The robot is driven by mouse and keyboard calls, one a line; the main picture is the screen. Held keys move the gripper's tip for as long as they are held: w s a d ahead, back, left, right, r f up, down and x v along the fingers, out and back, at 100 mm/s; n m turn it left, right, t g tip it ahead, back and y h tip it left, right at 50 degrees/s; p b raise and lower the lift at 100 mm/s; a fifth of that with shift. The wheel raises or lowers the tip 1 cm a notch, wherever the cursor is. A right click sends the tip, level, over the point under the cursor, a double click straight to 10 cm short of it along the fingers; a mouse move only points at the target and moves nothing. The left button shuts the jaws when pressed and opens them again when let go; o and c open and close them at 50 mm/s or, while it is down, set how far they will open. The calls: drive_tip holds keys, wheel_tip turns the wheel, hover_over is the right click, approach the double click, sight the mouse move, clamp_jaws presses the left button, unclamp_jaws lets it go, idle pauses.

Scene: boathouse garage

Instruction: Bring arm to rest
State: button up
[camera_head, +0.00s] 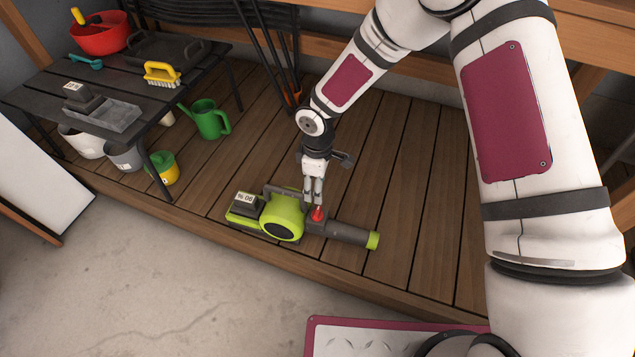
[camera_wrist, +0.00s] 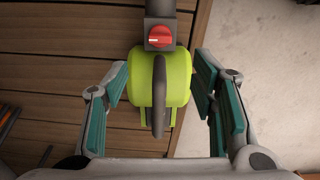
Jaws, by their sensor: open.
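My gripper (camera_head: 315,198) is at the end of my arm, low over the wooden deck, pointing down at a lime-green leaf blower (camera_head: 283,217). In the wrist view the fingers of my gripper (camera_wrist: 157,105) are spread wide, with the blower (camera_wrist: 178,82) seen between them.
A dark table (camera_head: 135,83) at the left holds a red bowl (camera_head: 100,38), a yellow brush (camera_head: 161,74) and a grey tray (camera_head: 101,115). A green watering can (camera_head: 208,119) stands on the wooden deck (camera_head: 400,150). Concrete floor (camera_head: 170,290) is clear in front.

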drive_tip(key=s+d+r+m+h, duration=0.2)
drive_tip(key=s+d+r+m, duration=0.2)
drive_tip(key=d+r, duration=0.8)
drive_tip(key=s+d+r+m+h, duration=0.3)
drive_tip(key=d+r, duration=0.4)
drive_tip(key=r, duration=0.9)
drive_tip(key=s+d+r+m+y, duration=0.1)
drive_tip(key=s+d+r+m, duration=0.25)
drive_tip(key=s, duration=0.35)
drive_tip(key=s+d+r+m+y, duration=0.1)
drive_tip(key=s+d+r+m, duration=0.1)
drive_tip(key=s+r, duration=0.4)
drive_tip(key=s+a+m+y, duration=0.1)
drive_tip(key=s+m+y, duration=0.25)
drive_tip(key=s, duration=1.05)
wheel_tip(320, 180, up, 37)
drive_tip(key=t+p, duration=0.4)
drive_tip(key=p, duration=3.2)
drive_tip(key=shift+f, duration=0.15)
